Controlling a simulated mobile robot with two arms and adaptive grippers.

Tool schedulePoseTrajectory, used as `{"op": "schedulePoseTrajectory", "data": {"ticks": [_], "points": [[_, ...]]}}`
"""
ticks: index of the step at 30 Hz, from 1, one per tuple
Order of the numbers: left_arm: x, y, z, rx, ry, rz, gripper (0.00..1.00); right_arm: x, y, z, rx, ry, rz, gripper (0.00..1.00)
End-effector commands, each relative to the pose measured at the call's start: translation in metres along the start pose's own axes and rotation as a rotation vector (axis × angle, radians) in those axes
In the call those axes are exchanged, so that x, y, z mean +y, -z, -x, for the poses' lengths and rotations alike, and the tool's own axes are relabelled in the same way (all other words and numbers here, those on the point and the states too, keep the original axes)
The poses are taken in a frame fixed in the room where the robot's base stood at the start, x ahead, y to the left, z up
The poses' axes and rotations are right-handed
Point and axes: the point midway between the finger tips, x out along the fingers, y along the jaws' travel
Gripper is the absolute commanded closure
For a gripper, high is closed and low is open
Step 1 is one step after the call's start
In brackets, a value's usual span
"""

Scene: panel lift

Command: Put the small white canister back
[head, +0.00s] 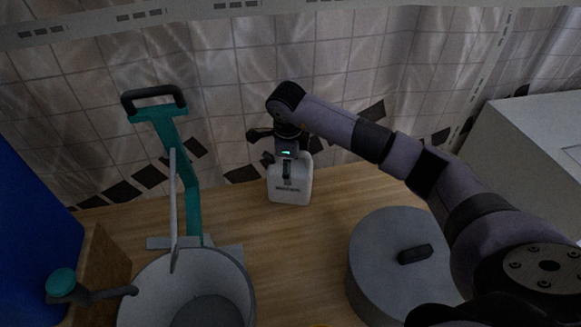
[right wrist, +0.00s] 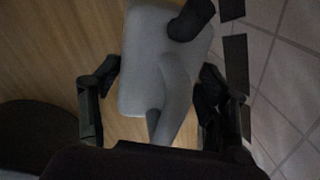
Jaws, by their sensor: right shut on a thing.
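The small white canister (head: 290,187) is upright at the back of the wooden counter, close to the tiled wall, with dark lettering on its front. My right gripper (head: 287,165) reaches down over its top and is shut on it. In the right wrist view the canister (right wrist: 150,60) shows pale grey between the two dark fingers of my right gripper (right wrist: 160,92), with a dark cap at its top. Whether the canister's base touches the counter is hard to tell. My left gripper is not in view.
A teal-handled press (head: 191,190) and a large grey pot (head: 145,285) stand to the left. A round grey lidded pot (head: 380,245) sits at the right under my right arm. Bare wooden counter (head: 300,245) lies between them. A white unit (head: 530,130) is far right.

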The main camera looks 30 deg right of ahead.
Motion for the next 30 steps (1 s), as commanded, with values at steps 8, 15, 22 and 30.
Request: {"op": "schedulePoseTrajectory", "data": {"ticks": [8,15,22,30], "points": [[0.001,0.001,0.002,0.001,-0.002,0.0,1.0,0.002,-0.001,-0.016,-0.004,0.004,-0.001,0.65],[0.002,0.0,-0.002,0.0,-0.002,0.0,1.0,0.003,-0.001,-0.02,-0.003,0.004,-0.001,0.65],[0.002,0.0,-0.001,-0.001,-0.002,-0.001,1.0,0.004,0.0,-0.02,0.0,0.0,0.0,0.16],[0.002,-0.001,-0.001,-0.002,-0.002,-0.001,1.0,0.004,0.0,-0.02,0.0,0.0,0.0,0.11]]}}
